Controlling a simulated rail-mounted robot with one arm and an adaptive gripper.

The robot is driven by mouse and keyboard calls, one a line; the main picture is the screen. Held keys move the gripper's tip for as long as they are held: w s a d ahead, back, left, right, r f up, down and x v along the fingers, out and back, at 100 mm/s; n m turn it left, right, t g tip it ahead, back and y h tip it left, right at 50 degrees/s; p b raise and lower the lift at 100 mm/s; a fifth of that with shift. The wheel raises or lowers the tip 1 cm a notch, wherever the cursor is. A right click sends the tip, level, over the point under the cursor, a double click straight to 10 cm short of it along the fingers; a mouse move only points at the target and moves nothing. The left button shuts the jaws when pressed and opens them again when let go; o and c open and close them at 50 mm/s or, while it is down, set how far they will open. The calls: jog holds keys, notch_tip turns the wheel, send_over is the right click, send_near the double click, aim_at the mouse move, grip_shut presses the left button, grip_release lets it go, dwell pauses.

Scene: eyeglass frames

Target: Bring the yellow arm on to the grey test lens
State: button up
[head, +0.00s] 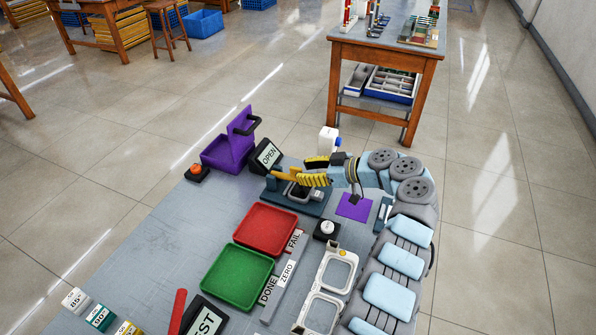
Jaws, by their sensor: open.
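My gripper (302,171) reaches in from the right in the head view. Its fingers look yellow and black, spread apart, with nothing seen between them. It is over or just beside a dark blue test stand (312,208) at the far end of the bench. A small grey part (297,191) shows under the yellow ribbed piece; I cannot tell whether it is the grey test lens. The yellow arm cannot be told apart from the yellow fingers here. Contact between them is not clear. A display (267,155) behind the stand reads OPEN.
A red tray (266,230) and a green tray (237,278) lie nearer. A purple holder (229,150) stands behind left. The bench's left side is mostly clear.

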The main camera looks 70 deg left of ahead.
jog(key=v, duration=0.9)
dwell(0.4)
